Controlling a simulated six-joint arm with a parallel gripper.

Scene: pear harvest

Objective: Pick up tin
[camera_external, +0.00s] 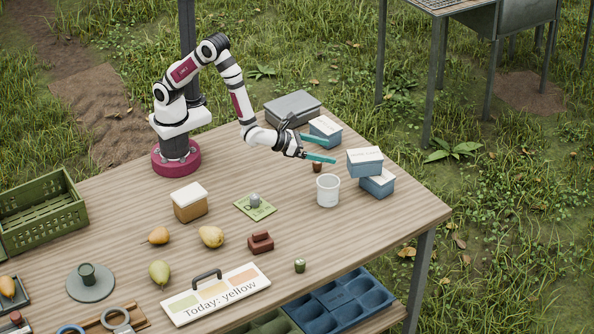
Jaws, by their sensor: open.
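My gripper (328,150) has teal fingers spread apart with nothing between them. It hangs above the table's far right part, pointing right. Several things could be the tin. A white, open-topped round container (328,192) stands upright just in front of and below the fingers. A blue box with a white lid (325,131) is behind the fingers. Two more blue boxes are to the right, one (365,162) resting tilted on the other (378,185). A tan box with a white lid (189,206) stands farther left, and a flat grey case (293,107) lies at the back.
A small brown pot (317,167) stands just under the fingers. A green crate (45,212) is at left. The table's right front (385,225) is clear.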

